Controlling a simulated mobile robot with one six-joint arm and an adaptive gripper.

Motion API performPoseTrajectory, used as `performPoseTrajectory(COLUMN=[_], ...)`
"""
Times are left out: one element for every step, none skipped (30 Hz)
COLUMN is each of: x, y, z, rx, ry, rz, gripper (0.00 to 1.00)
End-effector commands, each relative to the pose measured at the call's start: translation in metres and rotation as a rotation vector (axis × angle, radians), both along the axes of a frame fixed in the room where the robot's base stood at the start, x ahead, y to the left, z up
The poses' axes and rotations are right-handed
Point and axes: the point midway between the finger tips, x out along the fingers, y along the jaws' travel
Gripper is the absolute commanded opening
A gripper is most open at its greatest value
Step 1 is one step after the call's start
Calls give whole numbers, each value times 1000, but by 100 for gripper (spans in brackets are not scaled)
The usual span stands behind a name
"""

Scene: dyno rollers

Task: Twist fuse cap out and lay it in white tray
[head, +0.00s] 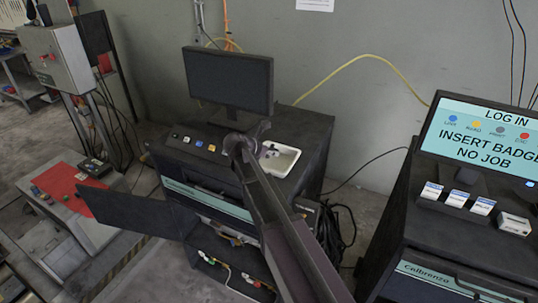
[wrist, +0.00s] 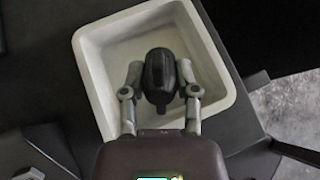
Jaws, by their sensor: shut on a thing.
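In the wrist view, my gripper (wrist: 159,82) is shut on a dark, ribbed fuse cap (wrist: 160,66), with a finger on each side of it. The cap shows over the inside of the white tray (wrist: 218,62); whether it touches the tray floor I cannot tell. In the head view, the white tray (head: 293,166) sits on top of the dark cabinet, right of the monitor. My arm reaches across to it, and the gripper and cap are small and partly hidden there.
A monitor (head: 229,79) stands behind on the cabinet (head: 318,140), with a row of small buttons (head: 197,143) in front. A cabinet door (head: 130,215) hangs open at left. A second console (head: 455,245) with a lit screen (head: 480,140) stands at right. A yellow cable runs along the wall.

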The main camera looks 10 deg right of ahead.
Motion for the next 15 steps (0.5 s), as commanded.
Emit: performPoseTrajectory(x=[4,5,8,9,11,13,14,16,18,20,21,23,25,24,23], y=[-2,-3,-5,-6,-7,-8,-9,-10,-12,-13,-14,-16,-17,-17,-17], z=[-3,-4,-5,-6,-7,-8,-9,-9,-10,-11,-12,-13,-14,-17,-21], rx=[0,0,0,0,0,0,0,0,0,0,0,0,0,0,0], ry=[0,0,0,0,0,0,1,1,1,1,1,1,0,1,0], rz=[-1,-1,-1,-1,-1,0,1,1,1,1,1,1,0,1,1], gripper=[0,0,0,0,0,0,0,0,0,0,0,0,0,0,0])
